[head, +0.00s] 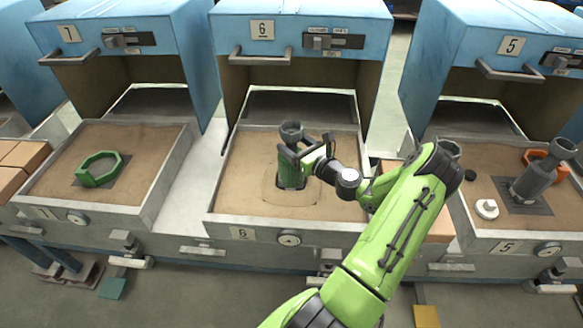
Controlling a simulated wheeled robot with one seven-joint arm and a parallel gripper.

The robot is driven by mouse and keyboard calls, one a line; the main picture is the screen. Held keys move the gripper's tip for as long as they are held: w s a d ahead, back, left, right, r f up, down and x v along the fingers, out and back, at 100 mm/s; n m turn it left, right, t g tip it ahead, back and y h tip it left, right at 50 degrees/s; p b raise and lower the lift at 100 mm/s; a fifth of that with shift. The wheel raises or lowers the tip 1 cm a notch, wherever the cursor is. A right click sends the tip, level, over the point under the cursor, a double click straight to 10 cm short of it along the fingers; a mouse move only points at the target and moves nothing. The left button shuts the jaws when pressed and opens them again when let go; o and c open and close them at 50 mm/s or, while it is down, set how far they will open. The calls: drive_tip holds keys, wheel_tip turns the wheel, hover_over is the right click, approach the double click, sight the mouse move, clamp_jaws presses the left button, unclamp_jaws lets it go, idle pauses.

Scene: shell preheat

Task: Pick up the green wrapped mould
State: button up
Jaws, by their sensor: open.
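The green wrapped mould (290,180) stands upright in the sand tray (218,205) of station 6. It has a dark grey cup-shaped top (291,128) and a green band around its lower body. My gripper (298,152) is open at the mould's upper part, just below the cup, reaching in from the right. The gripper covers part of the mould, so I cannot tell whether the fingers touch it or are on both sides of it.
Station 7's sand tray (150,205) holds an open green ring (99,169). Station 5's tray holds a grey mould (533,180), a white round piece (487,209) and an orange ring (545,163). Blue hoods with raised doors stand behind. Brown blocks (22,157) lie at far left.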

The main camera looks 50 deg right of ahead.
drive_tip(key=w, duration=0.3)
drive_tip(key=shift+w+d+f, duration=0.1)
drive_tip(key=shift+w+d, duration=0.1)
drive_tip(key=shift+s, duration=0.1)
drive_tip(key=shift+c, duration=0.3)
drive_tip(key=c, duration=1.2)
clamp_jaws()
